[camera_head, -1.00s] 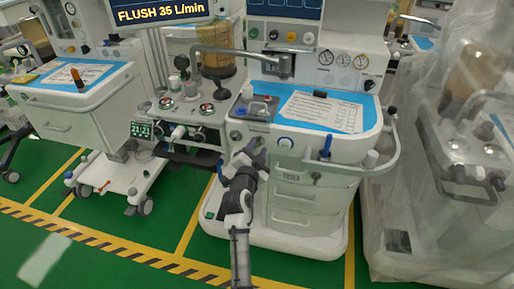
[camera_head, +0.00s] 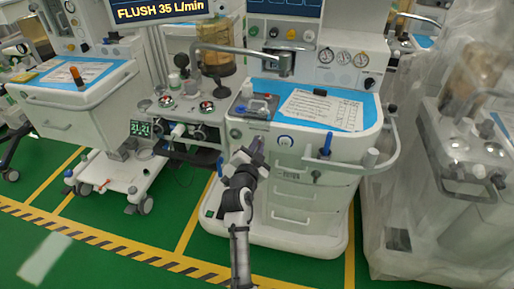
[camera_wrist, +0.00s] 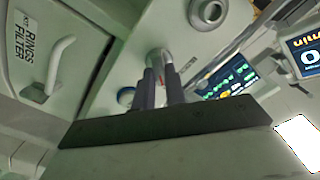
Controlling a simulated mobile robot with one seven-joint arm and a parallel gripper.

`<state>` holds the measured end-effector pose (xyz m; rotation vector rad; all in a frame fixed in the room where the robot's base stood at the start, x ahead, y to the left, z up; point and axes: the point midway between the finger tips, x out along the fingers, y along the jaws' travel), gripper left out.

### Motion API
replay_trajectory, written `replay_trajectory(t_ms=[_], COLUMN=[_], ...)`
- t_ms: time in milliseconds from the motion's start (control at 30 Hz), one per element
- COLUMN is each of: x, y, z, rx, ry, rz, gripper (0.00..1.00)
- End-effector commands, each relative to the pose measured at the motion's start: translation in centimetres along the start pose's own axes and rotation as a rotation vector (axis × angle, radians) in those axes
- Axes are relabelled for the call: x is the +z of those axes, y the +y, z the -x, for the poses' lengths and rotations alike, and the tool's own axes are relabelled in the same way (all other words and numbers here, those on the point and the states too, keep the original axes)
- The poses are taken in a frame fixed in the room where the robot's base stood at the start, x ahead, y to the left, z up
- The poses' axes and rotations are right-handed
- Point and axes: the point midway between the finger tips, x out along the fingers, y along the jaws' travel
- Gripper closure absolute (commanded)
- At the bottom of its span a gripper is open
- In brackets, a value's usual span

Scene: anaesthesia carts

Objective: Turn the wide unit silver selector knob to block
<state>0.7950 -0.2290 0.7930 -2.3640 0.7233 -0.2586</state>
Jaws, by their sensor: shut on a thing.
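The wide unit (camera_head: 310,190) is the white cart at the middle of the head view, with a blue top. My gripper (camera_head: 258,146) is at the upper left of its front panel. In the wrist view, my gripper (camera_wrist: 160,78) has its two grey fingers close together, shut on the silver selector knob (camera_wrist: 158,56). Only the knob's shiny outer end shows between and beyond the fingertips. In the head view, my gripper hides the knob.
A round grey knob (camera_wrist: 208,12) and a lit screen (camera_wrist: 232,80) show beyond the fingers. Blue pen-like item (camera_head: 325,145) and a side rail (camera_head: 375,162) stand at right. A plastic-covered cart (camera_head: 455,170) is further right.

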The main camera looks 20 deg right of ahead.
Motion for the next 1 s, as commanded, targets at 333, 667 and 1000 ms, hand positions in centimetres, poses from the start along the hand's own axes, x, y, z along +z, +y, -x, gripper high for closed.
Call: replay_trajectory(t_ms=[333,667,1000], x=[0.09,0.09,0.13], y=[-0.13,-0.33,-0.45], z=[0.01,0.02,0.02], rx=[-0.001,-0.001,0.000], ry=[0.000,-0.001,-0.002], rz=[0.288,0.603,0.925], gripper=[1.00,1.00,1.00])
